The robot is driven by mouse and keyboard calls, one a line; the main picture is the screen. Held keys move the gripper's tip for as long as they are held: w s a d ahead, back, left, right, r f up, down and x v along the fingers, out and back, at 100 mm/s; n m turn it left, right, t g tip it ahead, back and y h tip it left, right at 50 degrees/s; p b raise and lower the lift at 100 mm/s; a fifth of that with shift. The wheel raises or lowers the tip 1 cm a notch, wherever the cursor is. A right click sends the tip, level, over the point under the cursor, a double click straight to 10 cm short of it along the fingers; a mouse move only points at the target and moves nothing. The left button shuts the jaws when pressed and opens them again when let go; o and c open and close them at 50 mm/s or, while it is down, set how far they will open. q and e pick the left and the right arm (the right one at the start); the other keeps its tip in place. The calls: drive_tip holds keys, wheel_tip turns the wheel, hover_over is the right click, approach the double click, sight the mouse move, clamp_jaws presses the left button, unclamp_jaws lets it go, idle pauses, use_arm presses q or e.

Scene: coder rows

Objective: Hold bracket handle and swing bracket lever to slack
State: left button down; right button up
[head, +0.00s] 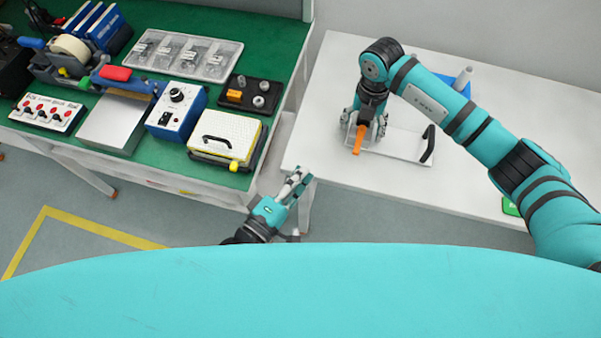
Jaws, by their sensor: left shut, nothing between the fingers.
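The bracket lies on the white table. It has a pale base plate (397,143), a black handle (428,146) at its right end and an orange lever (359,138) at its left end. My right gripper (364,128) points down over the lever end, its fingers spread to either side of the lever's upper part. Whether they touch it cannot be told, and the gripper hides the lever's top. My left gripper (297,178) is shut and empty, in front of the gap between the two tables, well left of the black handle.
The white table (330,75) has free room around the bracket. A blue item (452,84) with a grey cylinder is behind my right arm. The green bench (200,17) at left carries a blue control box (176,110), a yellow-and-white case (224,137) and trays.

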drive_tip(key=shift+o, duration=0.2)
drive_tip(key=shift+r, duration=0.1)
wheel_tip(320, 180, up, 12)
idle(0.4)
drive_tip(key=shift+a, duration=0.1)
